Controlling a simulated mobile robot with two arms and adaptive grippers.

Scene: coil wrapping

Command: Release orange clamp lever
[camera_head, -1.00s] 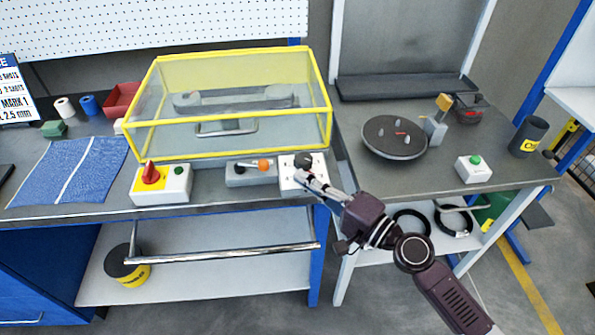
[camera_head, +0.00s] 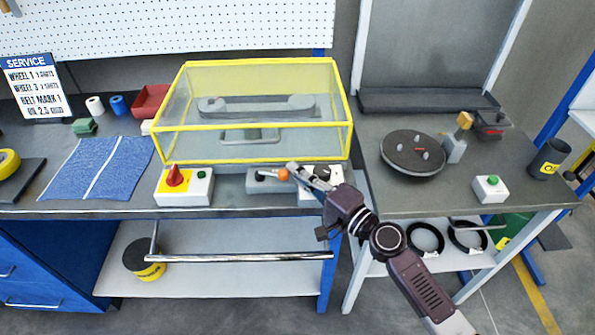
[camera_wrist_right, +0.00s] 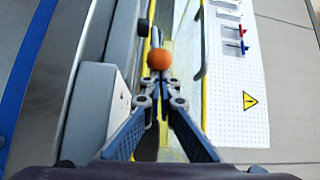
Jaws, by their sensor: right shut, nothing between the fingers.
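The orange clamp lever has an orange ball knob (camera_head: 283,175) at the right end of a short metal rod. It sits on a small grey block (camera_head: 258,187) at the front edge of the bench, before the yellow-framed guard. The knob also shows in the right wrist view (camera_wrist_right: 159,60), just beyond my fingertips, with its rod pointing away. My right gripper (camera_head: 294,169) comes in from the lower right, its tips beside the knob. In the right wrist view the fingers (camera_wrist_right: 159,87) are together and empty; whether they touch the knob I cannot tell. My left gripper is out of view.
The clear guard box (camera_head: 253,160) with yellow edges stands right behind the lever. A control box with a red knob (camera_head: 175,175) is to the left. A white box (camera_head: 308,198) lies partly under my right gripper. A round dark turntable (camera_head: 412,165) is on the right bench.

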